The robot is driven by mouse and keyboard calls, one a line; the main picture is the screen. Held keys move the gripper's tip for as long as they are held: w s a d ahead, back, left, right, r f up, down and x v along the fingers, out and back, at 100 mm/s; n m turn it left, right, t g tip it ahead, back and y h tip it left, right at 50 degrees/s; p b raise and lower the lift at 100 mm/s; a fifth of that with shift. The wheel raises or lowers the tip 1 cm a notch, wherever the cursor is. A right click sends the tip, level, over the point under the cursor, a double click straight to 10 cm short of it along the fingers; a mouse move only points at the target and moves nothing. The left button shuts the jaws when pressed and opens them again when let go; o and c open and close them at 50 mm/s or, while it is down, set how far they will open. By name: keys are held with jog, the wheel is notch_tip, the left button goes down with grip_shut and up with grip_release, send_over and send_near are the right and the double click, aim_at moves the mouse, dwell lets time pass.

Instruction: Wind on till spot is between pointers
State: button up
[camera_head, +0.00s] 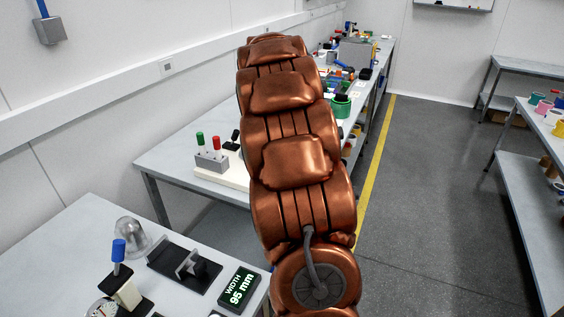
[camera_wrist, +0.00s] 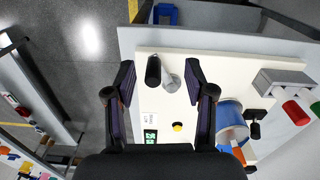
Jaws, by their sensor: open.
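In the wrist view, a cream board (camera_wrist: 215,75) lies on a grey bench. A black handle knob (camera_wrist: 153,70) and a grey metal hub (camera_wrist: 171,83) beside it stand on the board, looking like a crank. My gripper (camera_wrist: 160,76) is open, its two dark fingers on either side of the knob and hub, with visible gaps. A blue and white drum (camera_wrist: 230,122) sits right of the right finger, partly hidden by it. A yellow button (camera_wrist: 177,127) and a small green-lit display (camera_wrist: 150,136) lie nearer the palm. I cannot make out spot or pointers. The head view shows the board (camera_head: 230,172) partly behind my arm.
A grey box (camera_head: 211,161) with green and red posts stands on the board. A nearer bench holds a "WIDTH 95 mm" display (camera_head: 238,289), a blue-handled tool (camera_head: 118,250) and a black fixture (camera_head: 184,265). Clear floor (camera_head: 430,190) lies to the right.

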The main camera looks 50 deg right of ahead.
jog(key=d+f+m+b, duration=0.1)
jog(key=d+f, duration=0.3)
jog(key=f, duration=0.5)
jog(key=shift+b, duration=0.75)
jog(key=shift+w+d, duration=0.1)
grip_shut()
